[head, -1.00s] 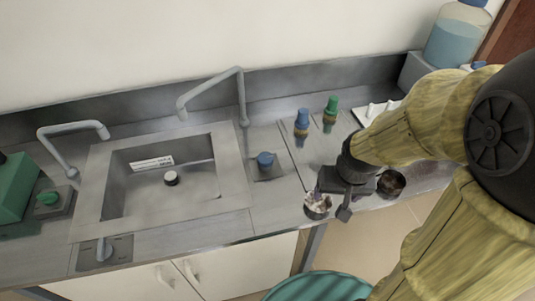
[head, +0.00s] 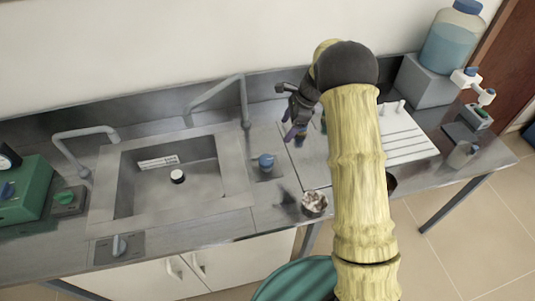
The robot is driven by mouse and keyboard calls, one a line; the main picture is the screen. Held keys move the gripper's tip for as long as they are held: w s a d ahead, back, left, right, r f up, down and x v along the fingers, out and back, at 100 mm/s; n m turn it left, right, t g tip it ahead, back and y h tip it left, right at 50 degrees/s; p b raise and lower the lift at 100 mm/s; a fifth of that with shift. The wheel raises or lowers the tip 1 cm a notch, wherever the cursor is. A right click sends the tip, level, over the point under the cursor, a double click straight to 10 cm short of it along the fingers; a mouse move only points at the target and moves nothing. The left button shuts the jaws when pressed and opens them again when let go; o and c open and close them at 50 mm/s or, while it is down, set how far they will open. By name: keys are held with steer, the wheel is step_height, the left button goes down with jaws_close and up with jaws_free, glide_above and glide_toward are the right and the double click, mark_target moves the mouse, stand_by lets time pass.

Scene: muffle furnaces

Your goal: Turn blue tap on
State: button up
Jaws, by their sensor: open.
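The blue tap (head: 266,162) is a small blue knob on a square plate, set in the counter just right of the sink. A bent grey spout (head: 218,92) rises behind it. My gripper (head: 283,112) is open, above the counter to the upper right of the blue knob and apart from it. My arm covers part of the counter to the right. A blue-topped bottle beneath the gripper is mostly hidden.
The sink (head: 170,178) is at left, with a second spout (head: 82,134) and a green knob (head: 66,197). A bowl (head: 314,204) with pale contents stands near the front edge. A white rack (head: 405,140) and a large jug (head: 452,45) are at right.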

mark_target(266, 159)
steer(key=shift+a, duration=0.1)
steer(key=p+x, duration=0.5)
steer(key=x, duration=1.2)
steer(key=shift+f, duration=0.2)
steer(key=c, duration=1)
